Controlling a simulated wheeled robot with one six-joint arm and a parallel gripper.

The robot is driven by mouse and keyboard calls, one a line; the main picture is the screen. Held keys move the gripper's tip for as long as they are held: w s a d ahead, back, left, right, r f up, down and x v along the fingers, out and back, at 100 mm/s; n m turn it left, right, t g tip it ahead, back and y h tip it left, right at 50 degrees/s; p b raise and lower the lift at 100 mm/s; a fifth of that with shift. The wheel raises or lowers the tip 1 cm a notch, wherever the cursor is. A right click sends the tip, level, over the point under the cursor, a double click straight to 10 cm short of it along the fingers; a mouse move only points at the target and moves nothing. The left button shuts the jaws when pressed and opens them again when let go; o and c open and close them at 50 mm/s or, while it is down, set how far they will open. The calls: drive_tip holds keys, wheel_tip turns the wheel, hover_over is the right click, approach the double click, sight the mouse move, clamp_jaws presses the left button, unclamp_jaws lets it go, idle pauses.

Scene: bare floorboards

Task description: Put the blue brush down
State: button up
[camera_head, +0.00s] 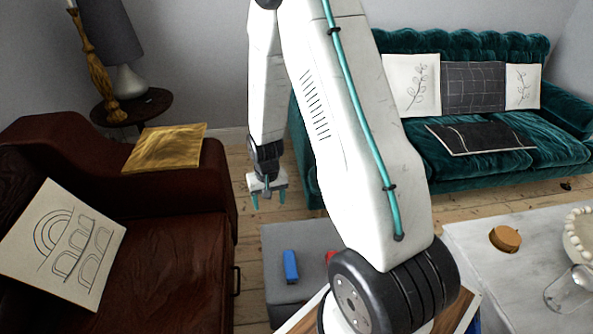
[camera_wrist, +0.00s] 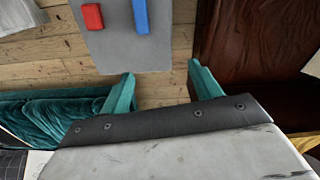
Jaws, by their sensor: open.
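The blue brush (camera_head: 290,266) shows as a small plain blue block lying on a low grey surface (camera_head: 285,240). It also shows at the top edge of the wrist view (camera_wrist: 140,16), partly cut off. My gripper (camera_head: 268,199) hangs above and behind the grey surface in the head view, apart from the brush.
A red block (camera_wrist: 92,17) lies beside the brush, mostly hidden by my arm in the head view. A brown leather armchair (camera_head: 180,250) stands left, a teal sofa (camera_head: 480,175) behind. A marble-topped table (camera_head: 480,250) at right holds a round wooden item (camera_head: 505,239).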

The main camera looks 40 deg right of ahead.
drive_tip(key=s+a+r+n, duration=0.1)
drive_tip(key=s+a+r, duration=0.15)
drive_tip(key=r, duration=0.55)
drive_tip(key=s+a+r+n, duration=0.1)
drive_tip(key=s+a+r, duration=0.15)
drive_tip(key=r, duration=0.55)
drive_tip(key=s+a+r, duration=0.2)
drive_tip(key=s+r, duration=0.1)
drive_tip(key=r, duration=0.5)
drive_tip(key=s+a+r+n, duration=0.1)
drive_tip(key=s+a+r, duration=0.1)
drive_tip(key=s+r, duration=0.3)
drive_tip(key=s+a+r+n, duration=0.1)
drive_tip(key=s+r, duration=0.4)
drive_tip(key=s, duration=0.7)
drive_tip(key=shift+s+a+r+n+t, duration=0.15)
drive_tip(key=shift+a+r+n+t, duration=0.25)
drive_tip(key=shift+a, duration=0.4)
drive_tip(key=shift+o, duration=0.5)
drive_tip(key=shift+d+f, duration=0.1)
